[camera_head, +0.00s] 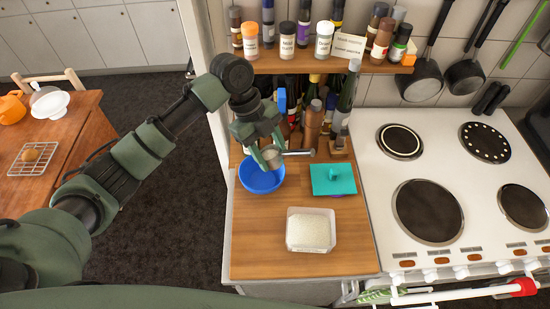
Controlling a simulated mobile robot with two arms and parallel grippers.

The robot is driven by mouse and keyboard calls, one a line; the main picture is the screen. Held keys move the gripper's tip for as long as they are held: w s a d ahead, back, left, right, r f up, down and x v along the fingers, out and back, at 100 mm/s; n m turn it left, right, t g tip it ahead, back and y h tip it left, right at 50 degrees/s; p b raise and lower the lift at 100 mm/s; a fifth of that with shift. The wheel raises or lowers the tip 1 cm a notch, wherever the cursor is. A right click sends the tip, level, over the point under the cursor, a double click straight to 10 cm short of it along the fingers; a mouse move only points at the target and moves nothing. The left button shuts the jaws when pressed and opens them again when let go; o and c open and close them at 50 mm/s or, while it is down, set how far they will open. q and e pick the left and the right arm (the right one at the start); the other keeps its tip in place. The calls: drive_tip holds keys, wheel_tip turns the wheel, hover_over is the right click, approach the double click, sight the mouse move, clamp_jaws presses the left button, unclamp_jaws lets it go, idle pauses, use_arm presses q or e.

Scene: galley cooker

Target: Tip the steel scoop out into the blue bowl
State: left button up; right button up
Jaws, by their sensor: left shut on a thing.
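The blue bowl (258,183) stands on the wooden counter at its left side, near the back. My left gripper (268,150) is above the bowl and shut on the steel scoop (298,153). The scoop's handle points right, and its cup end is over the back right part of the bowl. The gripper hides part of the scoop, and I cannot tell what the scoop holds. The bowl's visible inside is plain blue. My right gripper is not in view.
A clear tub of white grains (311,230) stands at the counter's front. A teal lidded box (332,179) is right of the bowl. Several bottles (346,92) crowd behind, under a spice shelf (330,65). The white cooker (455,190) adjoins on the right. The counter's front left is clear.

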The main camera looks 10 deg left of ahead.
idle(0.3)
use_arm(q)
drive_tip(key=shift+a+h+b, duration=0.1)
drive_tip(key=shift+h+b, duration=0.3)
drive_tip(key=shift+h, duration=0.5)
drive_tip(key=shift+r, duration=0.15)
drive_tip(key=shift+g, duration=0.3)
drive_tip(key=shift+h, duration=0.3)
drive_tip(key=shift+w+a+b, duration=0.1)
drive_tip(key=shift+b, duration=0.2)
